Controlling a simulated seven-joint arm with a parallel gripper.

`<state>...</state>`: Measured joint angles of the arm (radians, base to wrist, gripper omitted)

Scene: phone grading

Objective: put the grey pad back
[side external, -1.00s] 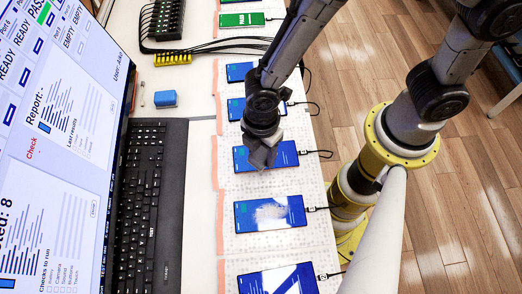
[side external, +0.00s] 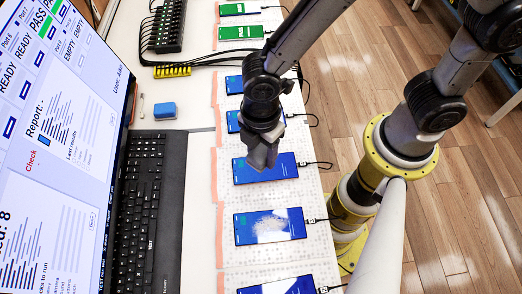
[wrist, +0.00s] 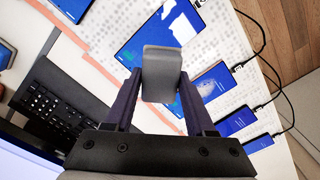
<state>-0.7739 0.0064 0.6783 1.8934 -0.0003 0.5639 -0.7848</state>
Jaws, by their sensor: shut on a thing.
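My gripper (wrist: 160,80) is shut on the grey pad (wrist: 162,66), a small rounded block held between the two fingertips in the wrist view. In the side external view my gripper (side external: 262,158) hangs over the upper edge of a blue-screened phone (side external: 280,171). The pad's outline there merges with the dark fingers. In the wrist view the pad covers part of a phone (wrist: 142,42); I cannot tell the gap below it. No empty holder for the pad can be made out.
Phones with cables lie in a row on the dotted white mat (side external: 230,200); one phone (side external: 270,227) has a whitish smear. A blue block (side external: 164,110), a keyboard (side external: 140,210), a monitor (side external: 50,150), a yellow strip (side external: 172,71) and a black hub (side external: 170,25) stand to the left.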

